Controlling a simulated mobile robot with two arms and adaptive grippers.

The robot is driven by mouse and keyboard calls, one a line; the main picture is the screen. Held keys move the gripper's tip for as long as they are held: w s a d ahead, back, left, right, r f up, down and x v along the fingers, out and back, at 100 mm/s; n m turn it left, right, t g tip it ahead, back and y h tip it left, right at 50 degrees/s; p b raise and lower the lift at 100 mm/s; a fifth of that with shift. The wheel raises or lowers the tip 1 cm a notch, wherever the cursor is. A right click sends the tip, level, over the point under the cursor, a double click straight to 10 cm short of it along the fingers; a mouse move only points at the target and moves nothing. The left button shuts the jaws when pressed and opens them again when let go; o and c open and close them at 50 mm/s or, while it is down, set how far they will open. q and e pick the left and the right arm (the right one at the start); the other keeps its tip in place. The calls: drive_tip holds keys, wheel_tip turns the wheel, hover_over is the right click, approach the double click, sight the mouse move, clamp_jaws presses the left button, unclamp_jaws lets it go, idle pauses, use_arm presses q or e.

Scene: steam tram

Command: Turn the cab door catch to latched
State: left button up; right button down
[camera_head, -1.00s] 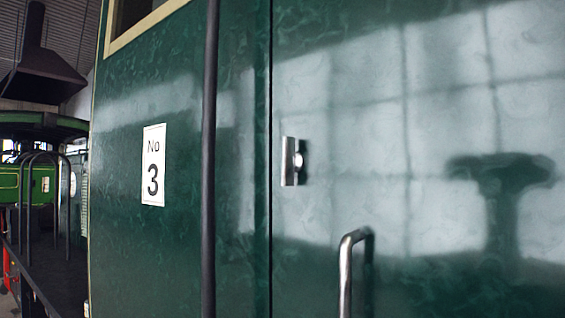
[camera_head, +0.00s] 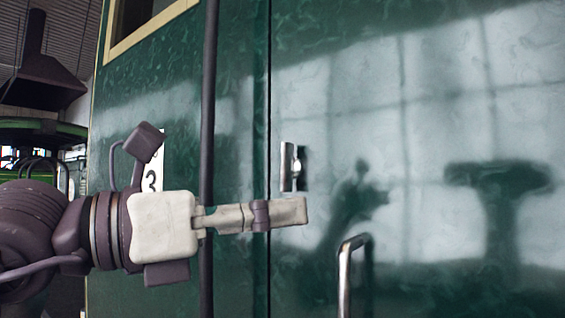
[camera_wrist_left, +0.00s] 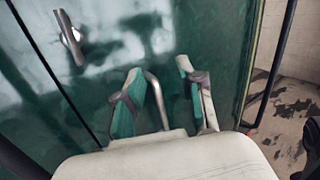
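My right gripper is not in view.
A silver door handle (camera_head: 347,275) stands out below and right of my left fingertips; it also shows behind the fingers in the left wrist view (camera_wrist_left: 157,100). A dark vertical rail (camera_head: 209,90) runs behind my left gripper. A number plate (camera_head: 152,180) is partly hidden.

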sight(281, 162)
use_arm(q)
drive_tip(key=w+a+r+n+t+y, duration=0.1)
drive_tip(key=a+r+n+t+y, duration=0.3)
drive_tip(key=a+r+t+y, duration=0.25)
drive_tip(key=shift+t, duration=0.25)
drive_tip(key=p+x, duration=0.2)
drive_tip(key=x, duration=0.2)
drive_tip(key=p+x, duration=0.1)
drive_tip(key=x, duration=0.3)
drive_tip(key=p+x, duration=0.2)
drive_tip(key=x, duration=0.2)
drive_tip(key=shift+w+a+f+p, duration=0.1)
drive_tip(key=shift+w+f+p, duration=0.2)
drive_tip(key=shift+w, duration=0.25)
drive_tip(key=shift+w+d, duration=0.35)
drive_tip(key=shift+w, duration=0.1)
drive_tip(key=shift+f, duration=0.1)
clamp_jaws()
